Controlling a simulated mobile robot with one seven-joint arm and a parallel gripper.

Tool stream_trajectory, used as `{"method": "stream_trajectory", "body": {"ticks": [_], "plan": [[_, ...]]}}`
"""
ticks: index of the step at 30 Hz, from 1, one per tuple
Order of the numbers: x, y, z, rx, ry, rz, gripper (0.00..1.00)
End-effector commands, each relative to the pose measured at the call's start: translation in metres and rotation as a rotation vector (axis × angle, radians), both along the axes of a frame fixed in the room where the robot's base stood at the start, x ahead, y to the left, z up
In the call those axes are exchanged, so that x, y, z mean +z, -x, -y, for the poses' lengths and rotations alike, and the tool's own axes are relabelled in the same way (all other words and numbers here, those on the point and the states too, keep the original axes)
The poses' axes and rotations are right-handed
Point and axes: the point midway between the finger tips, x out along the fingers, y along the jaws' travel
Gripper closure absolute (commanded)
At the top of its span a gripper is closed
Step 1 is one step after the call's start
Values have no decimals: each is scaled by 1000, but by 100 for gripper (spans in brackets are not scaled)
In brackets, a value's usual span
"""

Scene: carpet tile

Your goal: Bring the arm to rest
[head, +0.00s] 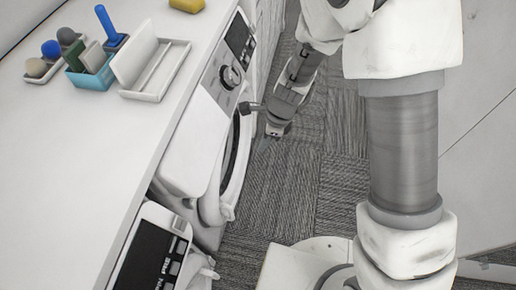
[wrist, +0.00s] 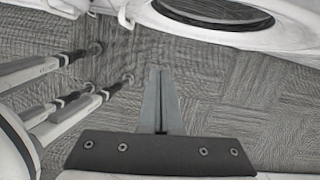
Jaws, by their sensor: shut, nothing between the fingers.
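My gripper (head: 265,142) hangs low over the grey carpet in the head view, just right of the front of a white washing machine (head: 207,130). In the wrist view my gripper (wrist: 161,72) has its two grey fingers together, with nothing between them. The fingers point out over bare carpet (wrist: 215,100). The arm comes down from the upper right of the head view.
A white counter (head: 70,150) runs along the left, holding a blue box (head: 92,78), a white open case (head: 155,85) and a yellow block (head: 187,5). The washing machine's round door (wrist: 215,15) is close by. Metal poles (wrist: 60,103) stand left in the wrist view.

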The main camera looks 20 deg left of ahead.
Motion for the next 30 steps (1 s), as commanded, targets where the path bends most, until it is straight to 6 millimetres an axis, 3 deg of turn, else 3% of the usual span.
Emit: {"method": "stream_trajectory", "body": {"ticks": [4, 14, 17, 23, 30], "plan": [[16, 0, 3, 2, 0, 0, 100], [20, 0, 5, 2, 0, 0, 100], [29, -3, 8, 22, -7, 15, 100], [89, -12, 31, 178, -46, 114, 100], [172, -11, 80, 446, -46, 288, 100]]}}
